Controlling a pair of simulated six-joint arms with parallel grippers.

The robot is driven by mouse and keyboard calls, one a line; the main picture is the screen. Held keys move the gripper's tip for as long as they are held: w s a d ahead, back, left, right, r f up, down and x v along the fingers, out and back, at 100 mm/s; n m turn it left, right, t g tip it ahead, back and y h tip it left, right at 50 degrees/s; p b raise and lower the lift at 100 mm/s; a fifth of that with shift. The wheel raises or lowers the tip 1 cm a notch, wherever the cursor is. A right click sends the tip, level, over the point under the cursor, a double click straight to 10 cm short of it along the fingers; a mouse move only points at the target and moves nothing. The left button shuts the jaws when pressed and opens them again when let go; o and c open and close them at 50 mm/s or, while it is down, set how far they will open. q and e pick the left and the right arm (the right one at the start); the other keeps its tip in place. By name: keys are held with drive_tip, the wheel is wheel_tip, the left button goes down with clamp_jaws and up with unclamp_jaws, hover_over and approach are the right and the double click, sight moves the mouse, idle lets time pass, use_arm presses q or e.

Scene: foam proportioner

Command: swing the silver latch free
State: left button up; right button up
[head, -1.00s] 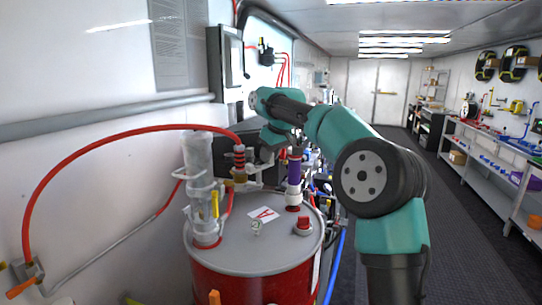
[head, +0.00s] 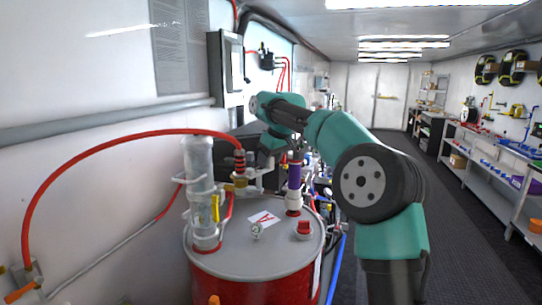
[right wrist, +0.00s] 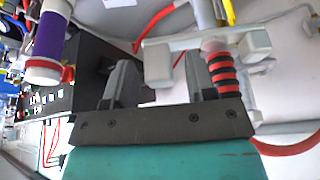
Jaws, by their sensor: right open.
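A light grey, silver-looking metal piece (right wrist: 158,65) shows between the fingers of my right gripper (right wrist: 157,72) in the right wrist view. It joins a pale bar that runs to the red-and-black banded hose end (right wrist: 222,72); I cannot tell for sure whether this piece is the latch. The fingers stand apart on either side of it, and contact is not clear. In the head view the banded hose end (head: 239,163) and pale fitting (head: 252,187) stand above the red drum (head: 258,280). My wrist hides part of that area. My left gripper is not in view.
A clear column (head: 200,180) with a yellow handle (head: 215,208) stands left of the fitting. A purple-banded cylinder (head: 294,175) stands close on its right. A red hose (head: 90,160) arches left. A gauge (head: 257,231) and red cap (head: 304,228) sit on the drum lid.

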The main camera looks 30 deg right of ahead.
drive_tip(key=shift+r, duration=0.15)
drive_tip(key=v, duration=1.7)
drive_tip(key=shift+s+d, duration=0.1)
idle(0.3)
